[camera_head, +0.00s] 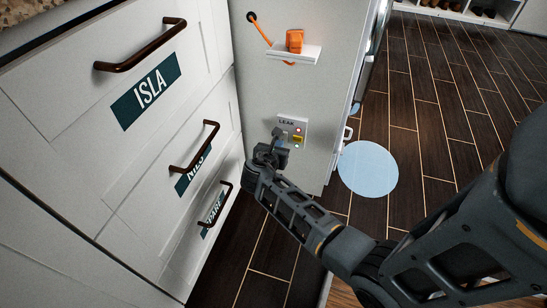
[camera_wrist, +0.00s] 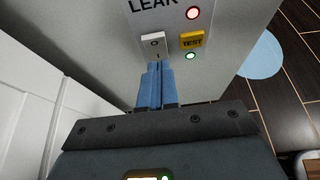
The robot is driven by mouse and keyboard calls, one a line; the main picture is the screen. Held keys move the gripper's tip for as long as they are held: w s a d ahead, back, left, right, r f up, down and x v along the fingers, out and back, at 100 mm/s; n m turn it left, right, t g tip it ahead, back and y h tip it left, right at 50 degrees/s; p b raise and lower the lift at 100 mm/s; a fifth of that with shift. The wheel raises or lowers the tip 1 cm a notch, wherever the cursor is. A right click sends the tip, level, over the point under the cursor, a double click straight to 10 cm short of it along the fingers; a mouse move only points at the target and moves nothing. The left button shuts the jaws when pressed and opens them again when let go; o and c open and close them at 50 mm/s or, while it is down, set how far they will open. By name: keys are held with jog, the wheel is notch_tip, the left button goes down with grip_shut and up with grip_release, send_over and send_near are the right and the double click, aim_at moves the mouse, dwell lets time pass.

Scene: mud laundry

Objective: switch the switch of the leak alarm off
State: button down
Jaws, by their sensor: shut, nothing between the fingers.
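The leak alarm (camera_head: 293,121) is a pale panel marked LEAK on the side of a white cabinet. In the wrist view the leak alarm (camera_wrist: 172,12) shows a white rocker switch (camera_wrist: 153,43), marked O at the top and I at the bottom. A red light and a green light are both lit, with a yellow TEST button (camera_wrist: 192,40) between them. My gripper (camera_head: 277,133) is shut and empty. In the wrist view its blue fingertips (camera_wrist: 157,66) are at the lower end of the switch. I cannot tell if they touch it or which end is pressed in.
A small white shelf (camera_head: 283,53) with an orange object (camera_head: 295,40) sticks out above the alarm. White drawers (camera_head: 150,120) with dark handles stand close on the left. A light blue round mat (camera_head: 368,169) lies on the dark floor to the right.

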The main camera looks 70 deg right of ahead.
aim_at(284, 134)
jog(key=shift+w+d+r+b, duration=0.1)
jog(key=shift+d+r+b, duration=0.1)
jog(key=shift+d, duration=0.6)
jog(key=shift+w+d+r+b, duration=0.1)
jog(key=shift+d+b, duration=0.1)
jog(key=shift+d, duration=0.6)
jog(key=shift+r, duration=0.1)
jog(key=shift+d+p, duration=0.25)
jog(key=shift+p, duration=0.75)
jog(key=shift+r+p, duration=0.85)
jog(key=shift+p, duration=0.2)
